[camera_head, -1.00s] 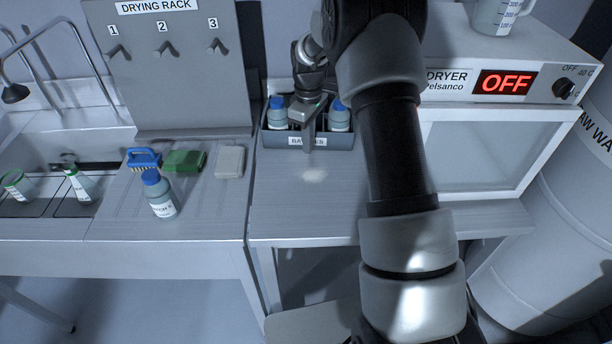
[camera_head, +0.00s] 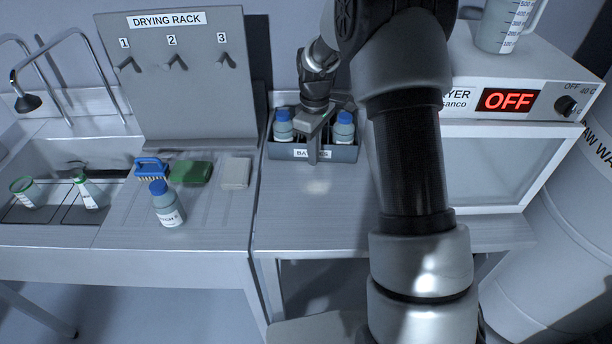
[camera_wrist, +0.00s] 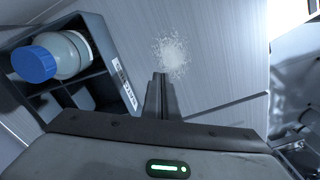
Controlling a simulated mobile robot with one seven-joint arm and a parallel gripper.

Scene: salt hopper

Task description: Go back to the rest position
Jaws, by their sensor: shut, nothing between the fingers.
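My gripper (camera_head: 312,150) hangs fingers down in front of the grey batch rack on the right-hand counter, its fingers together and empty. In the wrist view the closed fingers (camera_wrist: 161,92) point toward a small pile of white grains (camera_wrist: 172,55) on the counter. The rack (camera_head: 340,154) holds two blue-capped bottles, a left one (camera_head: 283,128) and a right one (camera_head: 344,130). One bottle (camera_wrist: 70,52) and the rack (camera_wrist: 105,88) show beside my fingers in the wrist view. My gripper hides the rack's middle.
A blue-capped bottle (camera_head: 167,207), a blue brush (camera_head: 151,170), a green sponge (camera_head: 190,173) and a pale block (camera_head: 236,173) stand on the left counter. A drying rack (camera_head: 185,80) rises behind. The dryer (camera_head: 490,175), reading OFF, carries a measuring jug (camera_head: 505,28). A barrel (camera_head: 570,240) stands far right.

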